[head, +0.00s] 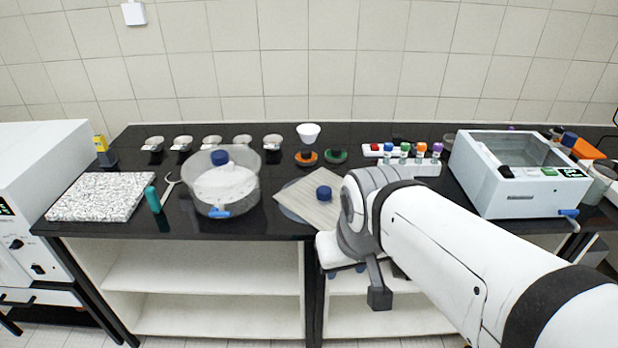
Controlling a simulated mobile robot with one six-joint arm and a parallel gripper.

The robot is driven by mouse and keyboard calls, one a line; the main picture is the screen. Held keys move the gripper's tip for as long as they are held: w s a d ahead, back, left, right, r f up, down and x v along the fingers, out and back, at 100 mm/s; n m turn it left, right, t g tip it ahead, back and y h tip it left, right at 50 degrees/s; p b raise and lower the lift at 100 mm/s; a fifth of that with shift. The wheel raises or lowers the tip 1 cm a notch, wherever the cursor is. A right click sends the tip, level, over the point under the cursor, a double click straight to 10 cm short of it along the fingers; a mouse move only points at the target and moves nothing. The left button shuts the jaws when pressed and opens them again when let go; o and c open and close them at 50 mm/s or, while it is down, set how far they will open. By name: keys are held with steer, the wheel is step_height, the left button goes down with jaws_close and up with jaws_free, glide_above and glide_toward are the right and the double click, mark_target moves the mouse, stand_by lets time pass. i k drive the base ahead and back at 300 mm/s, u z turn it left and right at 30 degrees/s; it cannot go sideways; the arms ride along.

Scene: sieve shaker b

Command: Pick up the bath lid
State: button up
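A flat, pale grey-brown square plate with a dark blue knob (310,207) lies on the black worktop at the middle front; it looks like the bath lid. Its right side is partly hidden by my arm. My gripper (346,270) is in front of the worktop's front edge, just right of and nearer than the plate, mostly hidden by my wrist. Small blue parts show at its lower end, but whether the fingers are open or shut cannot be made out. The white bath (515,197) with a clear-looking top and a green display stands at the right.
A clear round vessel (240,200) with a blue knob stands left of the plate. A speckled slab (100,196) and a teal bottle (152,199) are farther left. Small dishes line the back, and a rack of coloured-cap vials (425,168) stands behind my arm.

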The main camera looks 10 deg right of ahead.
mark_target(315, 198)
steer(key=u, duration=0.05)
steer(key=i, duration=1)
steer(key=z, duration=0.1)
